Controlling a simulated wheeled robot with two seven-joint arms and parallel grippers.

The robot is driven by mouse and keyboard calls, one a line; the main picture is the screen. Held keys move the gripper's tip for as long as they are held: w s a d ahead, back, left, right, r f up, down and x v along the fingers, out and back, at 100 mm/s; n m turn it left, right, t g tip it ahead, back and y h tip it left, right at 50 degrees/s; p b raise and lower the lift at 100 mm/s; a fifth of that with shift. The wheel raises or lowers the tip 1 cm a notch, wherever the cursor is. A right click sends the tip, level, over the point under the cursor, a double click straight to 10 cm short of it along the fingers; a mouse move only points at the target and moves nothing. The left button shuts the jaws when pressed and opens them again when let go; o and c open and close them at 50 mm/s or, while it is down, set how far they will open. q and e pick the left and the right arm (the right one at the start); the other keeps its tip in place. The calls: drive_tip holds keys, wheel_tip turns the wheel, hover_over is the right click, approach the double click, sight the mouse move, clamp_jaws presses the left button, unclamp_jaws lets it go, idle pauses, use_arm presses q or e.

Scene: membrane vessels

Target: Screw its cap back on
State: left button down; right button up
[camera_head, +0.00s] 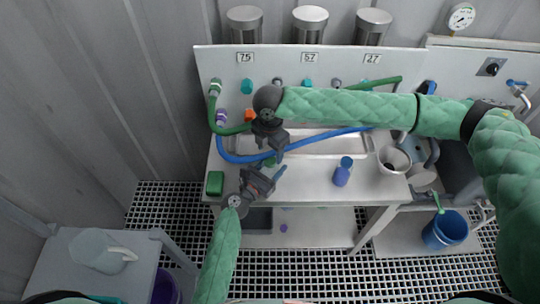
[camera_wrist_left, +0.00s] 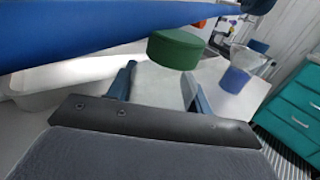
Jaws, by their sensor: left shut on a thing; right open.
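My left gripper (camera_head: 274,176) is over the front of the bench. In the left wrist view its blue fingers (camera_wrist_left: 160,90) are shut on a pale translucent bottle (camera_wrist_left: 157,86). A round green cap (camera_wrist_left: 175,49) shows at the far end of this bottle; I cannot tell whether it is seated or threaded. In the head view a little green of the cap (camera_head: 270,161) shows between the two grippers, and the bottle is mostly hidden. My right gripper (camera_head: 271,154) is open, pointing down, close above the cap. I cannot tell whether it touches it.
A blue hose (camera_head: 320,143) crosses behind the grippers, close to them. A blue vessel (camera_head: 341,176) stands on the bench to the right, near a white bucket (camera_head: 394,158). A green block (camera_head: 215,183) lies at the bench's left front. Bare bench lies between the grippers and the blue vessel.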

wheel_tip(320, 180, up, 8)
idle(0.4)
use_arm(q)
drive_tip(key=c, duration=0.5)
unclamp_jaws()
drive_tip(key=shift+s+a, duration=0.1)
use_arm(e)
drive_tip(key=shift+f, duration=0.1)
use_arm(q)
drive_tip(key=shift+s+a+f, duration=0.15)
drive_tip(key=shift+s, duration=0.05)
drive_tip(key=b+v, duration=0.2)
drive_tip(key=v, duration=0.4)
drive_tip(key=shift+s+a, duration=0.3)
drive_tip(key=shift+s, duration=0.1)
use_arm(e)
wheel_tip(320, 180, down, 2)
drive_tip(key=shift+f, duration=0.2)
